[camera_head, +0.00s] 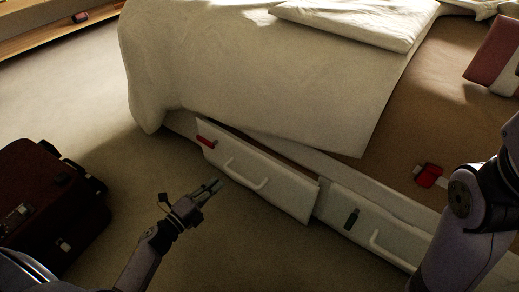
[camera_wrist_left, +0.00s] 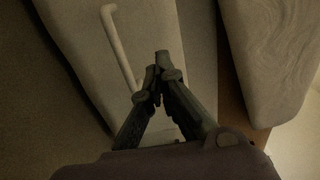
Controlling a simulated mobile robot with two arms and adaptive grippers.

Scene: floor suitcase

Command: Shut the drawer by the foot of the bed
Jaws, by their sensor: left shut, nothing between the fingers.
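The drawer by the foot of the bed (camera_head: 275,186) is a white front with a white bar handle (camera_head: 245,175). It stands partly open, pulled out from the bed base. A red thing sits at its upper left corner. My left gripper (camera_head: 214,184) is shut and empty, just in front of the drawer's left part, left of the handle. In the left wrist view the shut fingertips (camera_wrist_left: 162,60) show over the pale drawer front (camera_wrist_left: 185,40), beside the handle (camera_wrist_left: 118,45). Whether they touch it I cannot tell. My right gripper is out of view; only part of my right arm shows.
A second white drawer (camera_head: 345,202) with its own handle (camera_head: 384,244) is to the right, with a dark object at its front. The bed (camera_head: 230,75) has a cream cover hanging over the drawers. A dark red suitcase (camera_head: 40,185) lies on the floor at left. The carpet between is clear.

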